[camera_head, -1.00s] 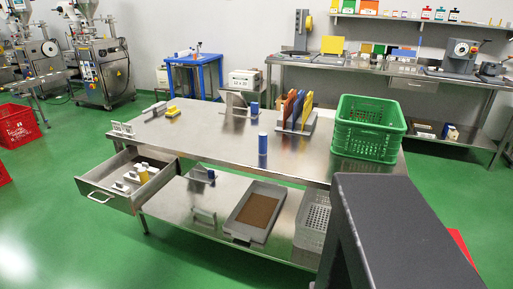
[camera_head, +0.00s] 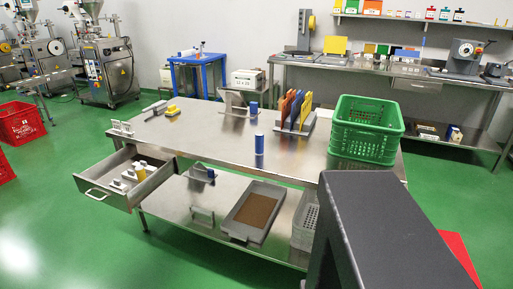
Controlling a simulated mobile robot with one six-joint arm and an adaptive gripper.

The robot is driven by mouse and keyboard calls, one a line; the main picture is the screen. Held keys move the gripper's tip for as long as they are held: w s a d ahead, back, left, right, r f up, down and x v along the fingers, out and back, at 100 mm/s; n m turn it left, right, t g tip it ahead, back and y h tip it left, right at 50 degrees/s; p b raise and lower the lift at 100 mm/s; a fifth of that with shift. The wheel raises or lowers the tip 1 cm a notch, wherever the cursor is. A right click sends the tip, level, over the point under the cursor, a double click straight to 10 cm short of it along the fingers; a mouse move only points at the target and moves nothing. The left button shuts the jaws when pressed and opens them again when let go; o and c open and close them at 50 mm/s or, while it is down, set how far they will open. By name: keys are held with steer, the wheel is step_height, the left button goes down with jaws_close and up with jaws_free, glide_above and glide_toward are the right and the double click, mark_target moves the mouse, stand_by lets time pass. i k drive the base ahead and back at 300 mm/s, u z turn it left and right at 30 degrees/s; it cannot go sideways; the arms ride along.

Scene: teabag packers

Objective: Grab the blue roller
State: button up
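A blue upright cylinder (camera_head: 259,144), which may be the blue roller, stands near the front edge of the steel table (camera_head: 215,140). A second, shorter blue cylinder (camera_head: 254,108) stands farther back, beside a tilted metal stand (camera_head: 233,103). A small blue item (camera_head: 210,173) sits on a holder on the lower shelf. From this view I cannot tell for certain which of these is the roller. My gripper is not in view.
A green crate (camera_head: 366,145) stands on the table's right end. A rack of orange, blue and yellow plates (camera_head: 296,110) is left of it. An open drawer (camera_head: 110,190) juts out at the left. Green floor is clear in front.

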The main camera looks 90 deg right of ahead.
mark_target(259, 136)
steer(key=k, duration=2.35)
steer(key=z, duration=1.6)
steer(key=i, duration=0.6)
steer(key=u, duration=0.25)
